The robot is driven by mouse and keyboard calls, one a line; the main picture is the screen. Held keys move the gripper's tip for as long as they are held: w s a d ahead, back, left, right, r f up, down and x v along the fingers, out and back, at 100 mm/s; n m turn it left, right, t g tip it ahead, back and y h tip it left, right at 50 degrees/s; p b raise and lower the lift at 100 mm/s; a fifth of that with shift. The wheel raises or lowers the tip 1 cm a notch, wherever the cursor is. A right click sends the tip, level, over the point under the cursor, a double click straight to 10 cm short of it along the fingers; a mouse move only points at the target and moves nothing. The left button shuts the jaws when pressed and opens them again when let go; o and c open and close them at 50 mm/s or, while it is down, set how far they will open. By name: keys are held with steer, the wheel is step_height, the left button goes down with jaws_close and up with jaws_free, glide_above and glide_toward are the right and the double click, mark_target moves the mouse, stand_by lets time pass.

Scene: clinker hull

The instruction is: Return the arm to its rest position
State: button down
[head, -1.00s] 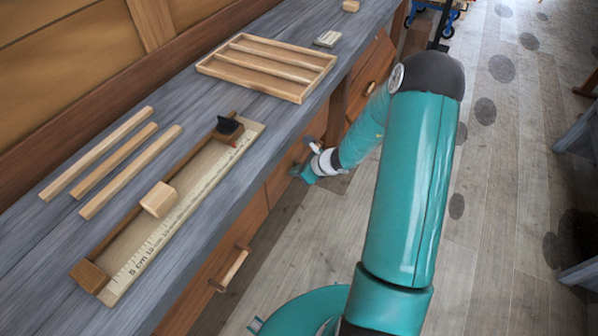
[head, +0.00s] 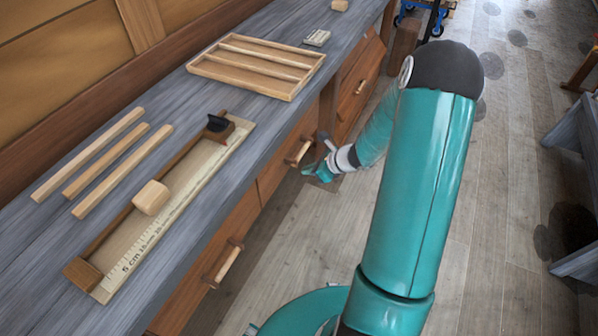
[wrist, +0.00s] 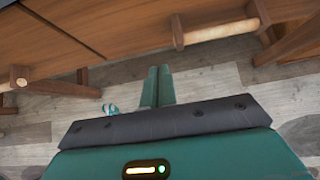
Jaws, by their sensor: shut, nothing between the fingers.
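My teal arm rises on the right of the head view and bends down, with its end low in front of the bench's drawers. My gripper (head: 320,170) is beside the bench front, below the bench top, shut and empty. In the wrist view the two teal fingers of my gripper (wrist: 157,85) lie side by side with nothing between them. They point toward the floor planks and the wooden drawer fronts.
The grey bench (head: 230,170) carries a measuring board (head: 150,245) with a wooden block (head: 151,198), loose wooden strips (head: 118,170) and a slotted tray (head: 257,68). Drawer handles (head: 299,152) stick out close to my gripper.

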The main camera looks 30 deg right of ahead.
steer(key=v, duration=0.4)
steer(key=shift+s+d+r, duration=0.2)
steer(key=shift+r, duration=0.1)
steer(key=s+a+r+n+g+h, duration=0.1)
steer(key=s+a+r+n+g, duration=0.35)
steer(key=a+r+n, duration=1.15)
steer(key=s+a+r+n+t+h, duration=0.2)
steer(key=s+r+n+h, duration=0.2)
steer(key=s+r+n, duration=0.8)
steer(key=s, duration=0.4)
steer(key=shift+r+t+h, duration=0.3)
steer(key=shift+t+h, duration=0.05)
steer(key=shift+h, duration=0.05)
